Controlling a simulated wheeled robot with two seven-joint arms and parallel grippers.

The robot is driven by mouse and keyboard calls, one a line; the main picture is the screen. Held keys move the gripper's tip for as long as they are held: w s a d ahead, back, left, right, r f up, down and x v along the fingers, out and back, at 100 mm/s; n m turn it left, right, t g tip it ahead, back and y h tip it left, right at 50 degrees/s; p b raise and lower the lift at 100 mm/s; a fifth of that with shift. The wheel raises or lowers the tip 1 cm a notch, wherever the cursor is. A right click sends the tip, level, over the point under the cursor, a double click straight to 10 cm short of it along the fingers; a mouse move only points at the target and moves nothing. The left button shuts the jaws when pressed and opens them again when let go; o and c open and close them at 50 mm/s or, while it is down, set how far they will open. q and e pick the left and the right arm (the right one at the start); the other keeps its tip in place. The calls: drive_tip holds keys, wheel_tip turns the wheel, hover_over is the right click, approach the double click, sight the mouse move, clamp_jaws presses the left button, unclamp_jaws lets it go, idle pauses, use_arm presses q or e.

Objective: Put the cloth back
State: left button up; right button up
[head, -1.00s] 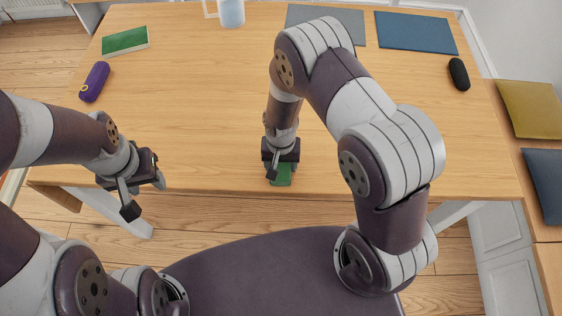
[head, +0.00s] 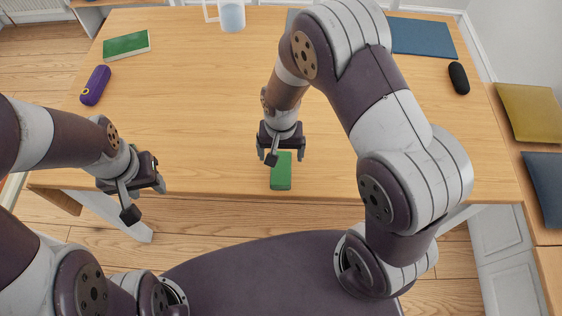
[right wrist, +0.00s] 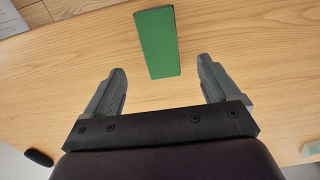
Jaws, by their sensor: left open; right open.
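A green oblong block-like item (head: 281,172) lies on the table near its front edge. In the right wrist view the green item (right wrist: 157,42) lies just beyond the fingertips, between their lines, not gripped. My right gripper (head: 281,153) is open and empty just behind it. My left gripper (head: 137,188) is open and empty off the table's front left. A flat blue rectangle (head: 424,37) lies at the back right; a grey one beside it is mostly hidden by my right arm. I cannot tell which thing is the cloth.
The wooden table (head: 190,110) is clear in the middle. A green book (head: 125,43), a purple case (head: 95,85) and a jug (head: 231,14) stand left and back. A black case (head: 459,78) lies at the right. Cushions (head: 530,112) lie beyond the right edge.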

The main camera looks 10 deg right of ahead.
drive_tip(key=s+d+r+n, duration=0.1)
drive_tip(key=s+d+r, duration=0.2)
drive_tip(key=r, duration=0.3)
drive_tip(key=s+d+r+n+t, duration=0.1)
drive_tip(key=s+d+r+n, duration=0.1)
drive_tip(key=s+d+r, duration=0.2)
wheel_tip(320, 180, up, 3)
drive_tip(key=shift+s+d+f, duration=0.1)
drive_tip(key=shift+s+d, duration=0.1)
drive_tip(key=shift+s, duration=0.5)
